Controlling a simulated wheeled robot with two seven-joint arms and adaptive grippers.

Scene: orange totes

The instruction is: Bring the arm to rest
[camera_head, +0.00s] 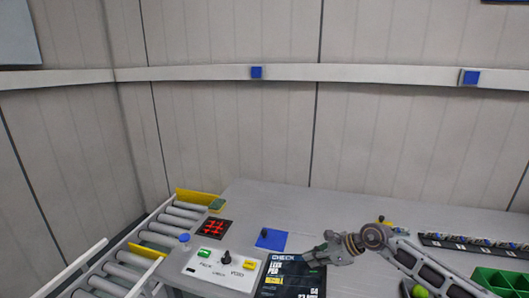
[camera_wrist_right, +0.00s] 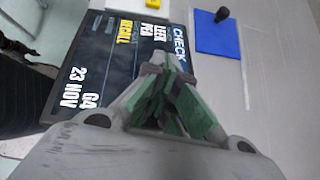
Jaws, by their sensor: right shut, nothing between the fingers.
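My right gripper (camera_head: 314,255) is above the table, just at the right edge of a dark sign board (camera_head: 285,268) that reads CHECK. In the right wrist view the gripper (camera_wrist_right: 170,75) has its green-padded fingers together with nothing between them. The sign board (camera_wrist_right: 100,60) lies under and to the left of the fingers there. My right arm reaches in from the lower right of the head view. My left gripper is not in view.
A blue pad (camera_head: 271,239) with a dark knob lies behind the gripper. A white control panel (camera_head: 220,270) with green and yellow buttons is to the left. A roller conveyor (camera_head: 140,258) runs along the left. Green bins (camera_head: 498,279) stand at right. The table's back middle is clear.

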